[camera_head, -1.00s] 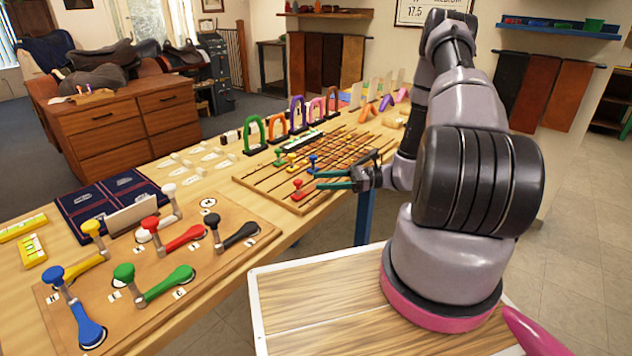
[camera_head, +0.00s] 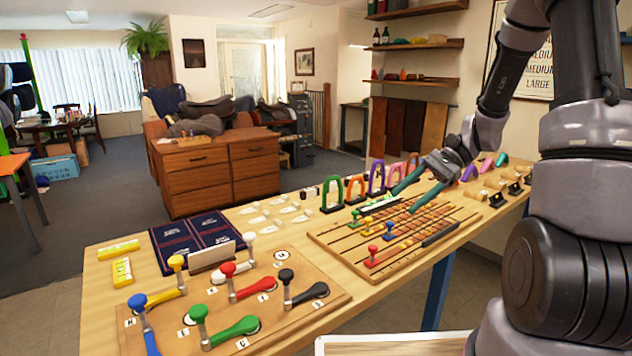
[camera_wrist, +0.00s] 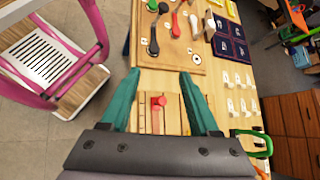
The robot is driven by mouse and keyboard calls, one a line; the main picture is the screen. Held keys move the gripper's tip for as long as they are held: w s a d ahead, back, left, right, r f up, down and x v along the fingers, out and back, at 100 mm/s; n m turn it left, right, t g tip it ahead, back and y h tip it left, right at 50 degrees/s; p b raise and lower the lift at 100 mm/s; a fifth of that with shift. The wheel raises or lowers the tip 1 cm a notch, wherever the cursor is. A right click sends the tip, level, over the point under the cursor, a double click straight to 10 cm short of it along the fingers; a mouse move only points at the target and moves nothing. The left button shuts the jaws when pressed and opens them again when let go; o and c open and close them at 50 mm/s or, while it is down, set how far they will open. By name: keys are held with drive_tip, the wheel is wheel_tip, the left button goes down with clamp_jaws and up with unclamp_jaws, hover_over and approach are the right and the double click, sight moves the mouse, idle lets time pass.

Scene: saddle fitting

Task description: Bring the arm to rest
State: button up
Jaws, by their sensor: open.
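My gripper (camera_head: 402,202) has two teal fingers spread apart with nothing between them. In the head view it is over the far part of the slotted wooden board (camera_head: 335,240), its fingers pointing down and left. In the wrist view, the open fingers (camera_wrist: 160,75) frame a red knob (camera_wrist: 158,101) on the board below, apart from both fingers. The board also carries green (camera_head: 355,214), yellow (camera_head: 367,222) and blue (camera_head: 388,229) knobs. My arm comes in from the right of the head view.
The bench holds a lever board (camera_head: 325,293) with coloured handles, a dark blue mat (camera_head: 175,250) and yellow levels (camera_head: 119,249). Coloured arches (camera_head: 333,190) stand along the back edge, near my gripper. A drawer cabinet (camera_head: 195,185) stands behind. Grey floor lies open at left.

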drive_tip(key=s+d+r+n+t+h, duration=0.1)
drive_tip(key=s+r+n+t+h, duration=0.2)
drive_tip(key=s+r, duration=0.3)
drive_tip(key=s+d+r+n+t+h, duration=0.1)
drive_tip(key=s+r+n+t+h, duration=0.2)
drive_tip(key=r, duration=1.1)
drive_tip(key=s+t+h, duration=0.2)
drive_tip(key=s+t, duration=0.1)
drive_tip(key=s, duration=0.1)
drive_tip(key=shift+s+d, duration=0.2)
drive_tip(key=shift+d, duration=0.15)
